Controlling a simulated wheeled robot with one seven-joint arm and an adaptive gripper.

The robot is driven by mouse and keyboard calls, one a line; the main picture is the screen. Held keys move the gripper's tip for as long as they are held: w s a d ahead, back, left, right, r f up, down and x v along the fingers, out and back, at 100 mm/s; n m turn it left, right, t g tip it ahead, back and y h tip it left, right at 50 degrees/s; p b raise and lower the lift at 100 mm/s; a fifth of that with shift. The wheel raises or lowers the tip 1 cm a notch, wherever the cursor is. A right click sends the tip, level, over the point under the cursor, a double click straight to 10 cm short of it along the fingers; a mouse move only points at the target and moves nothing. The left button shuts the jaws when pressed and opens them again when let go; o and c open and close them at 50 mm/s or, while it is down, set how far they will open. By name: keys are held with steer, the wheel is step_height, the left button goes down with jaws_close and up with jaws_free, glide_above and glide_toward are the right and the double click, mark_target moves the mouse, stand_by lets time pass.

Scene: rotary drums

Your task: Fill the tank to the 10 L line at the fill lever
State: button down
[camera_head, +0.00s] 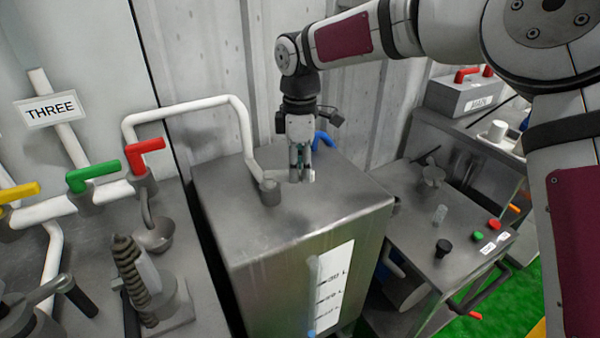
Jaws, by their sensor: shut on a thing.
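The steel tank (290,240) stands in the middle, with a flat top. Its front carries a white scale (335,285) marked 30 L, 20 L and a lowest mark that looks like 10 L. A clear sight tube (312,275) runs beside the scale, with a little blue at its bottom, near or below the lowest mark. A blue lever (323,138) stands on the tank's top at the back, partly hidden behind my gripper. My gripper (300,175) points down over the tank's top, shut, apparently on the blue lever; the contact is hidden by the fingers.
A white pipe (190,106) bends down to the tank's top, left of my gripper. Yellow (20,191), green (95,178) and red (145,152) valve handles stand at left, under a THREE sign (50,108). A steel bench (430,215) with buttons stands right.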

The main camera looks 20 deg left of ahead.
mark_target(300, 170)
steer(key=shift+w+a+n, duration=0.1)
steer(key=shift+w+n, duration=0.1)
steer(key=shift+n, duration=0.2)
steer(key=c, duration=1.5)
jaws_free()
steer(key=shift+r, duration=6)
